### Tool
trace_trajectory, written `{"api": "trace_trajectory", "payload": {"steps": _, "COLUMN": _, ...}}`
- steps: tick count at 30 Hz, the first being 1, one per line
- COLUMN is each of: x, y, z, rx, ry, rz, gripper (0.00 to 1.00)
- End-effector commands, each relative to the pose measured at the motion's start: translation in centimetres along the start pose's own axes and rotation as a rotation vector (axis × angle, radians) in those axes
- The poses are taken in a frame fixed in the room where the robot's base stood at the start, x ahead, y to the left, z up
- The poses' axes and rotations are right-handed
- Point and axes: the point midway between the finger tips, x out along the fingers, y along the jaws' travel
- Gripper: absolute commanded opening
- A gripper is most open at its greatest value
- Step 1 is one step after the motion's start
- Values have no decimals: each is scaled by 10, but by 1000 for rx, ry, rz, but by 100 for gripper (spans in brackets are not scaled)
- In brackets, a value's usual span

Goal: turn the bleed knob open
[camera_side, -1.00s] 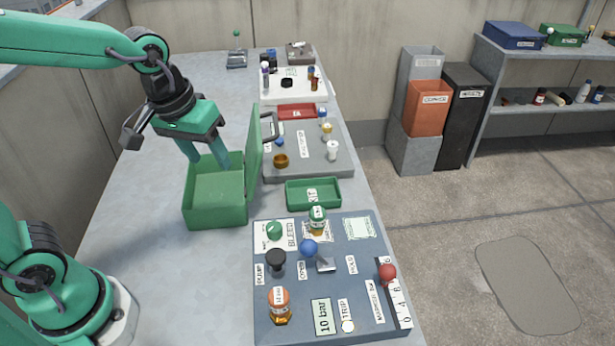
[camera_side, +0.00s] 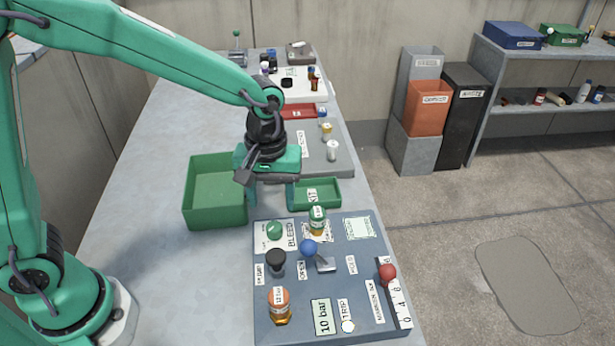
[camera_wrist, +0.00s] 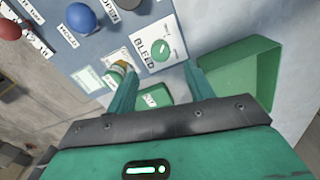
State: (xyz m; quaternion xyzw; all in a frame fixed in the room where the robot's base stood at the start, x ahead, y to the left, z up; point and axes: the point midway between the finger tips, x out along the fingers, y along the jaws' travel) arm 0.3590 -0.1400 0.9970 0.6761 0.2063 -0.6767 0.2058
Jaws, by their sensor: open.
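The bleed knob (camera_side: 275,230) is a green round knob on a white plate marked BLEED, at the far left corner of the blue-grey panel (camera_side: 345,275). In the wrist view the knob (camera_wrist: 161,52) shows beyond the fingertips, between their lines, with a white mark on it. My gripper (camera_side: 270,206) is open and empty, fingers pointing down, just behind the knob in the side view. The fingers (camera_wrist: 160,72) are apart in the wrist view and do not appear to touch the knob. The knob's exact angle is hard to tell.
A green-capped jar (camera_side: 317,221) stands close right of the knob. A blue ball knob (camera_side: 308,248), black knob (camera_side: 276,260) and red ball (camera_side: 388,273) are nearby. A green box (camera_side: 216,215) and green tray (camera_side: 325,194) lie behind. The table left of the panel is clear.

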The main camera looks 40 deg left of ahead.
Motion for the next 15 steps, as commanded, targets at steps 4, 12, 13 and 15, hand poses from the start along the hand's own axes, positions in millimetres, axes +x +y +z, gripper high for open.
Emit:
{"api": "trace_trajectory", "payload": {"steps": 4, "x": 2, "y": 0, "z": 0, "rx": 1, "ry": 0, "rz": -1, "gripper": 52}}
{"api": "trace_trajectory", "payload": {"steps": 12, "x": 23, "y": -1, "z": 0, "rx": 1, "ry": -1, "rz": -2, "gripper": 52}}
{"api": "trace_trajectory", "payload": {"steps": 13, "x": 27, "y": -1, "z": 0, "rx": 1, "ry": -2, "rz": -2, "gripper": 52}}
{"api": "trace_trajectory", "payload": {"steps": 15, "x": 36, "y": -1, "z": 0, "rx": 1, "ry": -2, "rz": -2, "gripper": 52}}
